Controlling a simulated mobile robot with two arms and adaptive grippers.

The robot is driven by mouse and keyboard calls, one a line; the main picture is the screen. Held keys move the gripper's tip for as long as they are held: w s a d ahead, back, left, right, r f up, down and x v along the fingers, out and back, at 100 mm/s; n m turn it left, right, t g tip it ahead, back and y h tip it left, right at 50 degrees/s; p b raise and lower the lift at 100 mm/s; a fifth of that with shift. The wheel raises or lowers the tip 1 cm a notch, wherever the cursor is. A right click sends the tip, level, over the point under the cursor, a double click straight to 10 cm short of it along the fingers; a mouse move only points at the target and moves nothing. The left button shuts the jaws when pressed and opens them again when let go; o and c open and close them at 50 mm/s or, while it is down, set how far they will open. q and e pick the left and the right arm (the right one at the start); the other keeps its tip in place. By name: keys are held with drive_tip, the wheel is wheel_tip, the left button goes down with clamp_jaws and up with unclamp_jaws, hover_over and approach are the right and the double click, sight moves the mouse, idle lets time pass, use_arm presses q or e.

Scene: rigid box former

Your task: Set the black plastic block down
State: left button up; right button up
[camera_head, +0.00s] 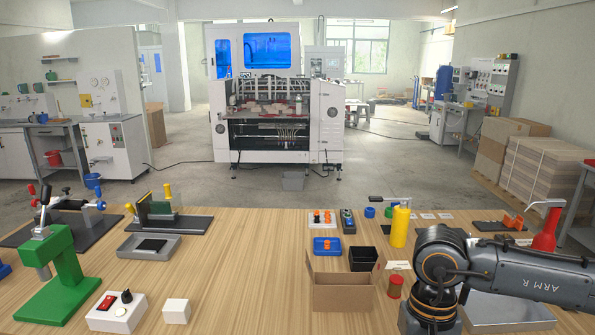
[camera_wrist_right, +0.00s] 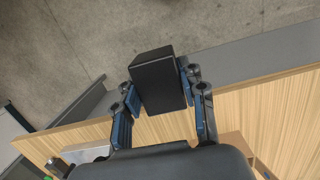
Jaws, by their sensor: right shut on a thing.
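The black plastic block (camera_wrist_right: 158,68) is a dark box in the right wrist view. My right gripper (camera_wrist_right: 160,90) is shut on it, with a blue-padded finger on each side. In that view the block hangs over the grey strip along the table edge, with the concrete floor behind it; its height above the table cannot be told. In the head view my right arm stands at the lower right, and its gripper and the block do not show. My left gripper is in neither view.
The wooden table (camera_head: 245,285) has free room left of the centre. An open cardboard box (camera_head: 343,294), a black bin (camera_head: 363,259), a yellow bottle (camera_head: 400,227) and a metal tray (camera_head: 508,311) crowd the right. A green press (camera_head: 62,275) and a white control box (camera_head: 116,312) stand left.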

drive_tip(key=shift+s+d+f, duration=0.15)
drive_tip(key=shift+s, duration=0.05)
drive_tip(key=s+f, duration=0.4)
drive_tip(key=shift+f+n, duration=0.3)
drive_tip(key=shift+f, duration=0.1)
drive_tip(key=shift+w, duration=0.1)
idle(0.3)
